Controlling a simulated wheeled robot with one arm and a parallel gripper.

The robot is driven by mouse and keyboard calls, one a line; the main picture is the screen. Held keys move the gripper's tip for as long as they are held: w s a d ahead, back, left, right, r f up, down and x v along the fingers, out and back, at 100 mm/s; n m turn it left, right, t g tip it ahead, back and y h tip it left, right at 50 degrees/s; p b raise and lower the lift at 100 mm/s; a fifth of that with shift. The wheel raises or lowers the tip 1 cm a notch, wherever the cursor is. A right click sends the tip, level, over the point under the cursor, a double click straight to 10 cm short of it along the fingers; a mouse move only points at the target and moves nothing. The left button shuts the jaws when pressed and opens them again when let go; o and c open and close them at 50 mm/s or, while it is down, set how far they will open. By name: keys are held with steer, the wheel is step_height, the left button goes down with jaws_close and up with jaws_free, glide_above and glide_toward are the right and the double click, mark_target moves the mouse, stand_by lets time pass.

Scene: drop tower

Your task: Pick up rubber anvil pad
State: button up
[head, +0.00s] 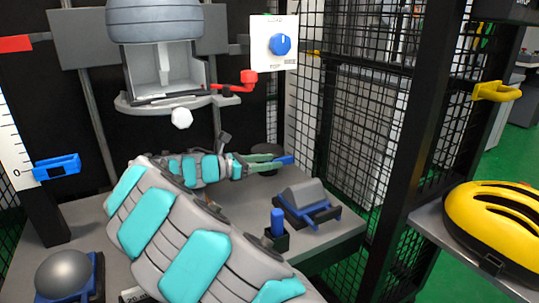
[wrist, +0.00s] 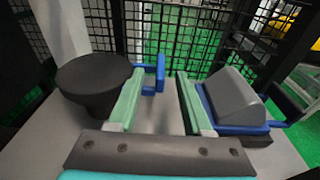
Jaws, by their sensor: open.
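The pad appears to be the thick black round block (wrist: 92,82) at left in the wrist view, with a blue upright handle (wrist: 160,73) on its right side. In the head view the dark block (head: 265,152) is partly hidden behind my gripper, and its blue handle (head: 285,160) shows just past the fingertips. My gripper (head: 265,162) is open, with green fingers reaching over the bench. In the wrist view the handle stands between the fingertips (wrist: 160,75), nearer the left one; I cannot tell whether it is touched.
A grey wedge-topped anvil on a blue base (head: 307,198) sits close to the right finger. A small blue post (head: 278,222) stands nearby. A grey dome anvil (head: 65,274) is at front left. The drop carriage (head: 165,75) hangs above; a mesh cage (head: 365,100) borders the bench.

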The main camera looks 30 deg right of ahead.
mark_target(293, 158)
steer(key=d, duration=0.2)
steer(key=d+b, duration=0.1)
steer(key=d, duration=0.2)
steer(key=shift+s+f, duration=0.15)
steer(key=shift+f, duration=0.05)
steer(key=shift+a, duration=0.1)
jaws_close()
stand_by(1.0)
